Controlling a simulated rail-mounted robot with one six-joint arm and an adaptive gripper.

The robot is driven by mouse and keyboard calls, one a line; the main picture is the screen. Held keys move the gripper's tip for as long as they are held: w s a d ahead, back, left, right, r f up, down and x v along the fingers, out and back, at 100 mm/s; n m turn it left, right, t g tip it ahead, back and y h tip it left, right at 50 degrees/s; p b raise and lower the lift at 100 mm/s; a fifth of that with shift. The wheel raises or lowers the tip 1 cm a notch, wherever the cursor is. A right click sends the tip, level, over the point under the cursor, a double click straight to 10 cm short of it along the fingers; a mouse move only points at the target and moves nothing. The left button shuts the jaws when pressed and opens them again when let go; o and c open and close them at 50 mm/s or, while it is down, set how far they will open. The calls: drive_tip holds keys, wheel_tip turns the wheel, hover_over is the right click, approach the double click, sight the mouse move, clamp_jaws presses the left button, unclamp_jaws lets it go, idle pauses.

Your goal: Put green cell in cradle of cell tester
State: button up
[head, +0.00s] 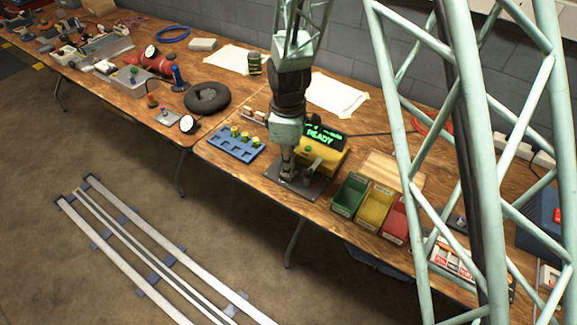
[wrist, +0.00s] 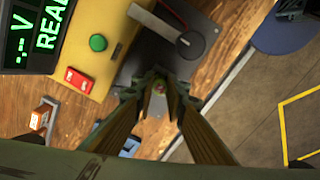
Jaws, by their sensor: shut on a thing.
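The cell tester (head: 328,160) is a yellow box with a lit green READY display and a dark grey base plate (head: 305,192) at its front. In the wrist view the tester (wrist: 98,25) fills the upper left, with a green button, a red switch and a dark plate (wrist: 207,22) bearing a round knob with a lever. My gripper (head: 287,178) is low over the plate, pointing down.
A blue rack (head: 228,148) with several yellow-green-topped cells stands left of the tester. Green (head: 349,195), yellow (head: 374,204) and red (head: 396,222) bins stand to the right. A dark green can (head: 254,64) stands behind. The table's front edge is close to the plate.

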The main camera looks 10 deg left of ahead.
drive_tip(key=o, duration=0.9)
drive_tip(key=shift+f, duration=0.1)
drive_tip(key=shift+r, duration=0.25)
drive_tip(key=shift+r+p, duration=1.85)
drive_tip(key=shift+r, duration=1.45)
